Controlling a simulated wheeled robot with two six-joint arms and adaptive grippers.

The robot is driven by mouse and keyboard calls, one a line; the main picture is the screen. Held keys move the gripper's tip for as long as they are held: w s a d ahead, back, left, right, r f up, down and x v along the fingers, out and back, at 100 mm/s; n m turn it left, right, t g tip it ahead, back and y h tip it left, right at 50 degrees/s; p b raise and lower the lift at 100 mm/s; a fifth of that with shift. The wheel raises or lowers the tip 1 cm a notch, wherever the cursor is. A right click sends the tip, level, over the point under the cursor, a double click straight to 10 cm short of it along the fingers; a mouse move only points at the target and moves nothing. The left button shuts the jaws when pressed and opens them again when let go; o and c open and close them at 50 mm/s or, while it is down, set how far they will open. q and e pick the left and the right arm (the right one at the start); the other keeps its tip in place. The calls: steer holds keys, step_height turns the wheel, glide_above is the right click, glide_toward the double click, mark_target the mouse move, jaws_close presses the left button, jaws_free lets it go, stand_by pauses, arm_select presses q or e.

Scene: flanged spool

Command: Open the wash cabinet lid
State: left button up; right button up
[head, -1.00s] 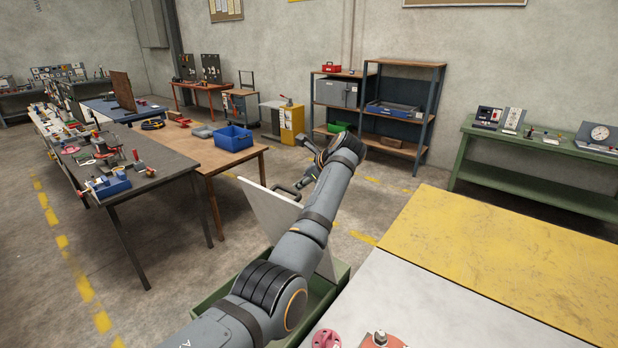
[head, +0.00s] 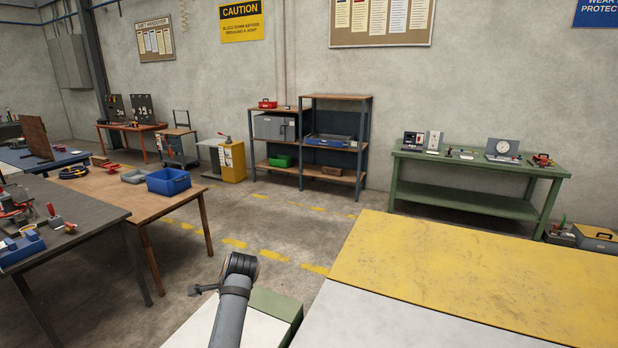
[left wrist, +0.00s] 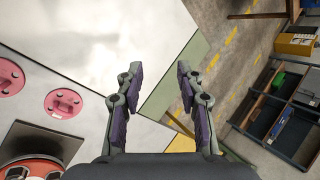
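The wash cabinet shows as a green box (head: 284,306) at the bottom of the head view, with a pale lid panel (head: 190,328) beside it. The lid's angle is hard to judge because the frame cuts it off. In the left wrist view a broad glossy white panel (left wrist: 110,35) lies beside a green strip (left wrist: 178,78). My left arm reaches in over the cabinet in the head view. My left gripper (left wrist: 158,70) has its fingers apart with nothing between them, over the panel's edge and the green strip. My right gripper is out of view.
A white and yellow bench top (head: 440,270) is right of the cabinet. Pink round parts (left wrist: 63,102) sit on a pale surface in the left wrist view. A wooden table with a blue bin (head: 168,181) stands left. Open floor lies behind the cabinet.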

arm_select(q)
steer(key=s+a+f+n+h, duration=0.1)
steer(key=s+a+f+n, duration=0.25)
steer(key=s+f, duration=0.5)
steer(key=s+d+n+g+h, duration=0.15)
steer(key=s+n, duration=0.25)
steer(key=s, duration=0.8)
steer(key=s+d+n+t+h, duration=0.15)
steer(key=s+n, duration=0.25)
steer(key=s, duration=0.8)
step_height(320, 180, down, 34)
steer(key=s+a+g+b, duration=0.2)
steer(key=s+b, duration=0.1)
steer(key=b, duration=0.3)
steer(key=s+a+f+n+g+b, duration=0.1)
steer(key=s+f+b, duration=0.2)
steer(key=s+f, duration=1.4)
steer(key=shift+s+f+b, duration=0.3)
steer(key=shift+s+f, duration=0.1)
steer(key=shift+f, duration=0.45)
